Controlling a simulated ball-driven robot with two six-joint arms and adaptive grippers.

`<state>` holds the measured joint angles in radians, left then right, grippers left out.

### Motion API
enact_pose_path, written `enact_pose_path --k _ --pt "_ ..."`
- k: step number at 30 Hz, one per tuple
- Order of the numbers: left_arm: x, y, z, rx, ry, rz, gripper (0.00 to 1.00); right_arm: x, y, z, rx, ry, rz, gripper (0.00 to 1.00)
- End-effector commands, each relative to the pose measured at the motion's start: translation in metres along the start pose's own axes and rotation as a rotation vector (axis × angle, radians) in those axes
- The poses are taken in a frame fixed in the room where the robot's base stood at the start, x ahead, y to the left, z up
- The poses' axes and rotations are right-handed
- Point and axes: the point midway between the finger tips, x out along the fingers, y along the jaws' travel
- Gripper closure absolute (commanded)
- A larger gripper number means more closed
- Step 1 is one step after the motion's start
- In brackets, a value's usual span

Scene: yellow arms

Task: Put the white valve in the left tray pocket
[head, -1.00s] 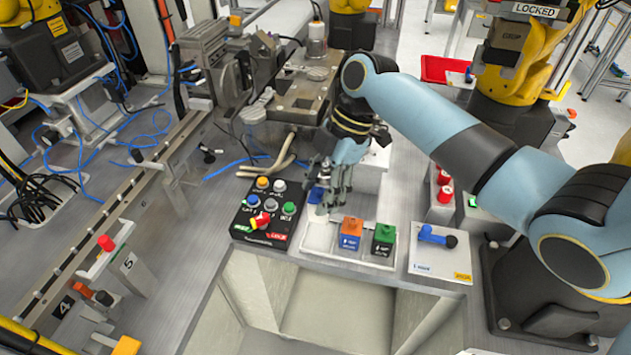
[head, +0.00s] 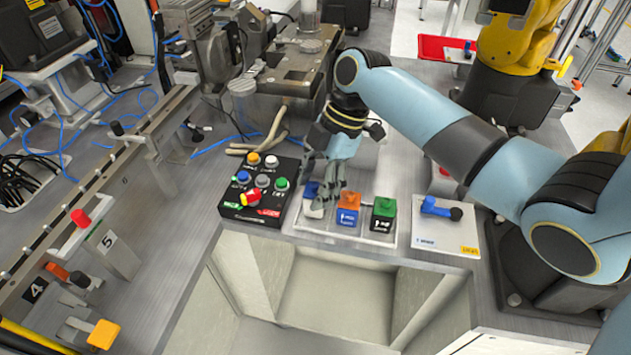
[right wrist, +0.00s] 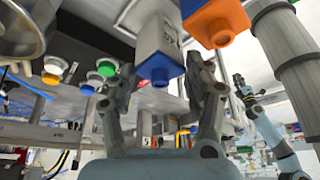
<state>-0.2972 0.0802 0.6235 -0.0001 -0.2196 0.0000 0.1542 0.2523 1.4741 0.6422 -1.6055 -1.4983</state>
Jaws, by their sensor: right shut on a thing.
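The white valve, a white block with a blue knob, shows between the fingers of my right gripper in the right wrist view (right wrist: 158,38). My right gripper (head: 322,203) points down and is shut on the valve at the left end of the white tray (head: 325,238), left of the orange block. I cannot tell whether the valve rests on the pocket floor or is slightly above it.
An orange block (head: 348,212) and a green block (head: 384,215) stand in the tray to the right. A black button box (head: 258,187) is close on the left. A white plate with a blue-handled valve (head: 440,210) lies right of the tray.

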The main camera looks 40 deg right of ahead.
Motion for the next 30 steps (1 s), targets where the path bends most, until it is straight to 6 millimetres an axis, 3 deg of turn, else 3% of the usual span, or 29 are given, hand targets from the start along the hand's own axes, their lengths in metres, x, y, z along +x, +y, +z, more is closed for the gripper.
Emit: enact_pose_path --k 30 --pt "0.0048 0.0006 0.0055 0.000 -0.008 0.000 1.00 0.0089 0.0004 0.0035 -0.001 0.000 0.001 0.82"
